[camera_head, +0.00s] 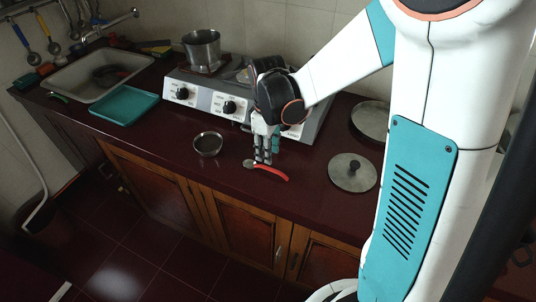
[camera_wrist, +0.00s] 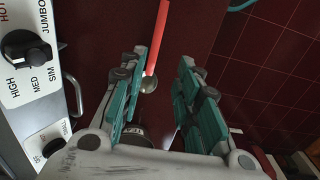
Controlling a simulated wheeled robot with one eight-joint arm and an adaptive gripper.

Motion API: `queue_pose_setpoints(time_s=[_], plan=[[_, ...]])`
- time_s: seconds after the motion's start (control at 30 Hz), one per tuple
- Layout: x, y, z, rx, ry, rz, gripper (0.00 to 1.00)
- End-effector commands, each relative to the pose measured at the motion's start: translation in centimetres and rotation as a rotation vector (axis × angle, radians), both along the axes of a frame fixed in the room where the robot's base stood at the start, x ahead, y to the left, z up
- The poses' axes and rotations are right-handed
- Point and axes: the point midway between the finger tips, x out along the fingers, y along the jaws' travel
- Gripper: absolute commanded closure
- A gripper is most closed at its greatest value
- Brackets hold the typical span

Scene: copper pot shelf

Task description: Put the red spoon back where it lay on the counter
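The red spoon (camera_head: 271,170) appears to lie on the dark red counter (camera_head: 310,190) near its front edge, with its handle pointing right in the head view. In the wrist view its red handle (camera_wrist: 158,35) runs up the picture, and its metal bowl end shows between my fingers, closer to the left one. My gripper (camera_head: 263,161) points down over the spoon, close to its bowl end. In the wrist view my gripper (camera_wrist: 165,58) has its two fingers apart, with a gap on the right side of the spoon. Whether the left finger touches the spoon I cannot tell.
A small metal bowl (camera_head: 208,143) stands left of my gripper. A round lid (camera_head: 352,172) lies to the right. The stove (camera_head: 205,98) with a pot (camera_head: 202,48) is behind. A teal tray (camera_head: 124,107) and the sink (camera_head: 95,90) are at left.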

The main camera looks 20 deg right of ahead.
Motion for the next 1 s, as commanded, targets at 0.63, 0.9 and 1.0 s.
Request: queue_pose_setpoints(time_s=[0.63,0.9,1.0], plan=[[-2.0,0.0,8.2,0.004,-0.077,-0.096,0.70],[-6.2,-0.1,12.6,0.037,-0.239,-0.297,0.70],[-7.8,-0.1,13.8,0.057,-0.299,-0.373,0.70]])
